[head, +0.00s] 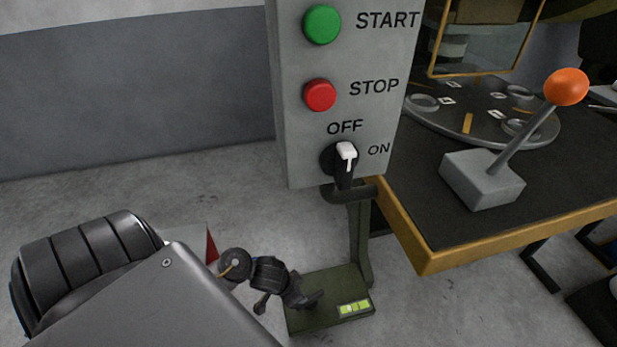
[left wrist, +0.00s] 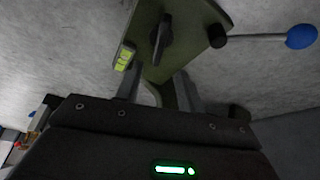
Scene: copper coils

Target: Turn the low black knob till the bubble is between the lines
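The low black knob (left wrist: 161,38) is on a dark green base plate (left wrist: 190,20); in the head view the plate (head: 332,284) is at the foot of the control post. A yellow-green bubble vial (head: 355,308) is at the plate's front right corner and also shows in the left wrist view (left wrist: 124,57). The bubble's exact place between the lines is too small to tell. My left gripper (left wrist: 157,76) is open, its fingers apart and the knob just beyond their tips. In the head view my dark wrist parts cover the plate's left side. My right gripper is out of view.
The post carries a green START button (head: 322,24), a red STOP button (head: 320,95) and a black OFF/ON switch (head: 341,158). A table with an orange-ball lever (head: 566,87) stands to the right. A blue-ball rod (left wrist: 301,37) extends beside the plate in the wrist view.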

